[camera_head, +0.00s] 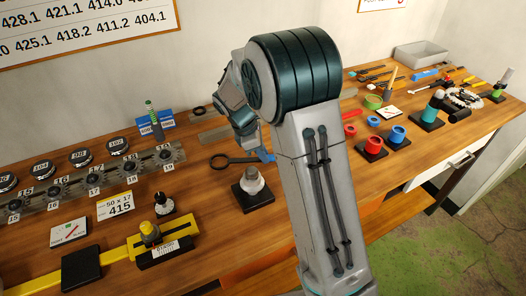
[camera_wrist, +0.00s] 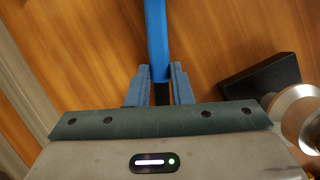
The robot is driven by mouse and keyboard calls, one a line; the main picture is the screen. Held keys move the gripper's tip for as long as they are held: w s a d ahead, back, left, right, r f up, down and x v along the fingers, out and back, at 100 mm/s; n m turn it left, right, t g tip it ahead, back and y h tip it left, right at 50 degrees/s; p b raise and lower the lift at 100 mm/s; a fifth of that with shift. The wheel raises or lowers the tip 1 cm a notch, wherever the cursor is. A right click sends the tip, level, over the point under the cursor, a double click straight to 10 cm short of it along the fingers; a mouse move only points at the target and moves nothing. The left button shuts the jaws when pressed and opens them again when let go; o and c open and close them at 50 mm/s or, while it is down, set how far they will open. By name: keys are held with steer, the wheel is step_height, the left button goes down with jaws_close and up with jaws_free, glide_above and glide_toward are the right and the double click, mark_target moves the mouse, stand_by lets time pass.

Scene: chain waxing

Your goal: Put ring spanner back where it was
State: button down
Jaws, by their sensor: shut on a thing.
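The ring spanner (camera_head: 220,161) shows a dark open ring and a dark shaft in the head view. It lies flat-looking over the middle of the bench, left of my gripper. My gripper (camera_head: 263,153) is low over the bench, partly hidden by my own arm. In the wrist view, my gripper (camera_wrist: 160,88) is shut on the spanner's blue handle (camera_wrist: 157,35), which runs up out of the picture. A dark part shows between the fingers. The ring is not visible in the wrist view. I cannot tell whether the spanner touches the bench.
A black base with a pale knob (camera_head: 252,189) stands just in front of the spanner; its block (camera_wrist: 260,82) is right of the fingers. A numbered rail (camera_head: 95,182) lies left. Red cups (camera_head: 373,147) and other tools crowd the right. Bare wood surrounds the ring.

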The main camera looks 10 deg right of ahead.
mark_target(246, 159)
steer(key=shift+f, duration=0.25)
steer(key=c, duration=1.2)
jaws_free()
steer(key=s+v, duration=0.1)
steer(key=v, duration=1.2)
steer(key=s+d+m+t+y, duration=0.1)
steer(key=s+d+m, duration=0.3)
steer(key=s+m, duration=0.4)
steer(key=s+d+m+t+y, duration=0.2)
steer(key=s+m, duration=0.6)
steer(key=s, duration=0.7)
steer(key=shift+s+d+y+b, duration=0.25)
steer(key=shift+d+y+b, duration=0.15)
steer(key=shift+d+y, duration=0.6)
